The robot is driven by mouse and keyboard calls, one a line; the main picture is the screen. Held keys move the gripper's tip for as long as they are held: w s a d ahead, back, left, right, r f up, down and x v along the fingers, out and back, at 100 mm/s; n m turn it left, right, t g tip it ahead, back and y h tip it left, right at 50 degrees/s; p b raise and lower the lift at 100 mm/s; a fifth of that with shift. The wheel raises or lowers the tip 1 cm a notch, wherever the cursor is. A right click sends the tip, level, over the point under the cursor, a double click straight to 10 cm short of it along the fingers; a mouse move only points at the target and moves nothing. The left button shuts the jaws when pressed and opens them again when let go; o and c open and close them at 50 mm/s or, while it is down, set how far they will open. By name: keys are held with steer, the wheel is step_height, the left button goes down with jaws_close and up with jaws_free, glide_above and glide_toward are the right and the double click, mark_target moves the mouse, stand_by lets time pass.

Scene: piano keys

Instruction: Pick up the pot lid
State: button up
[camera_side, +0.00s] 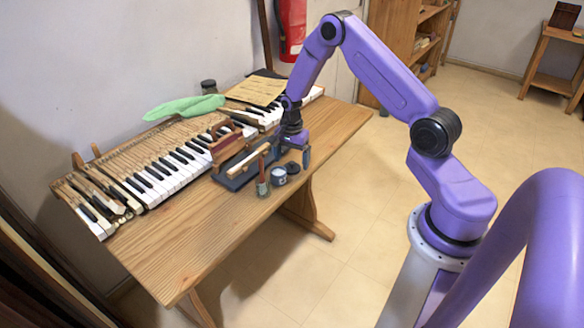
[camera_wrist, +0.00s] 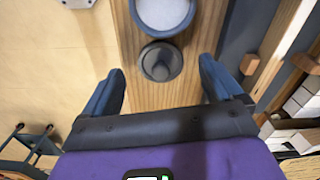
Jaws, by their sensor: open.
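The pot lid (camera_wrist: 160,62) is a small dark grey disc with a round knob, lying flat on the wooden table. In the side view the lid (camera_side: 293,168) is a dark disc at the right of the small pot (camera_side: 279,176). The pot (camera_wrist: 163,12) also shows at the top of the wrist view, just beyond the lid and cut off by the edge. My gripper (camera_side: 305,157) points down above the table by the lid. In the wrist view my gripper (camera_wrist: 161,78) is open, its blue fingers on either side of the lid with nothing between them touching it.
A green-grey jar with a brush (camera_side: 262,186) stands left of the pot. A dark tray with wooden parts (camera_side: 236,172) lies close behind. The piano keyboard (camera_side: 175,172) and a green cloth (camera_side: 185,107) are farther back. The table's front left (camera_side: 190,245) is bare.

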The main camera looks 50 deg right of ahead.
steer(key=shift+f, duration=0.95)
steer(key=c, duration=1.1)
steer(key=shift+r, duration=0.1)
